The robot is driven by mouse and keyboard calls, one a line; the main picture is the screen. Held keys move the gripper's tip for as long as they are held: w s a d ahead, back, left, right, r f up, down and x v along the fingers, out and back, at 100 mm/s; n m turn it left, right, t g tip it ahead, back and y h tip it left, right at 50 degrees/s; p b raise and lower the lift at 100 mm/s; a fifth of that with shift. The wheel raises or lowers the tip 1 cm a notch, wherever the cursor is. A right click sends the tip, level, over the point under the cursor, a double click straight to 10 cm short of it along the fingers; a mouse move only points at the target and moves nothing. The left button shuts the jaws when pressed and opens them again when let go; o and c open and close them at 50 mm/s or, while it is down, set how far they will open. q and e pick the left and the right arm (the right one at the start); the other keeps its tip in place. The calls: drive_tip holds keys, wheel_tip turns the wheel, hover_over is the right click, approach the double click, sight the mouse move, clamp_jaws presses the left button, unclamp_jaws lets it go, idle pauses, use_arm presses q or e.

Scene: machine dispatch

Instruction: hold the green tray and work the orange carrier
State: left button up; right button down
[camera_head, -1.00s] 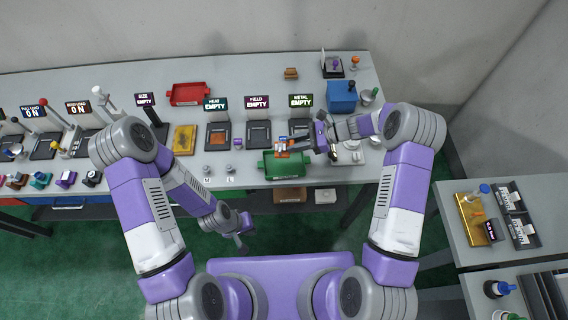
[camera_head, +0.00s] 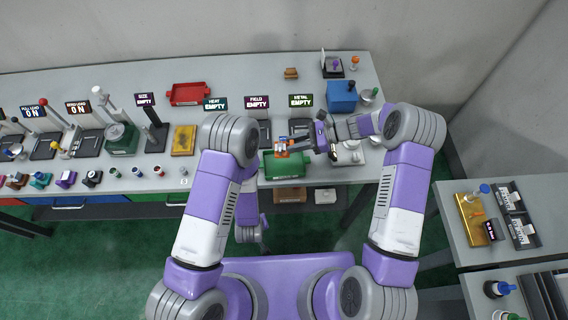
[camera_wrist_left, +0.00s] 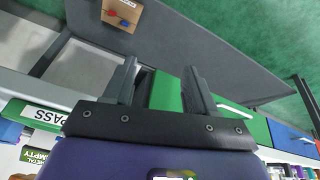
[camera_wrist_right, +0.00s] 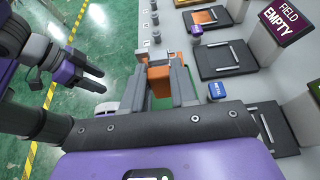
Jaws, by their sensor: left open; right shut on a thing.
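The green tray (camera_head: 288,165) sits at the front edge of the bench in the head view. The small orange carrier (camera_head: 281,148) is just above its far side. My right gripper (camera_head: 290,146) is shut on the carrier, whose orange body (camera_wrist_right: 158,84) shows between the fingers in the right wrist view. My left gripper (camera_head: 262,248) is low in front of the bench edge, apart from the tray in the head view. In the left wrist view its fingers (camera_wrist_left: 166,90) are open, with a green surface behind them; I cannot tell whether that is tray or drawer.
A red tray (camera_head: 190,94) and a blue box (camera_head: 341,97) stand farther back. Display stations, including FIELD (camera_head: 257,102) and METAL (camera_head: 300,100), line the bench. A gold plate (camera_head: 183,140) lies to the left. A side table (camera_head: 450,200) stands at right.

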use_arm(q)
drive_tip(key=w+r+m+t+y, duration=0.1)
drive_tip(key=w+r+t+y, duration=0.1)
drive_tip(key=w+r+t, duration=0.25)
drive_tip(key=m+t+h, duration=0.1)
drive_tip(key=m+t, duration=0.1)
drive_tip(key=t, duration=0.3)
approach(261, 164)
drive_tip(key=v, duration=0.4)
drive_tip(key=shift+w+a+f, duration=0.1)
drive_tip(key=shift+a+f, duration=0.05)
drive_tip(key=shift+a, duration=0.15)
drive_tip(key=x, duration=1.2)
drive_tip(key=shift+w+d, duration=0.15)
clamp_jaws()
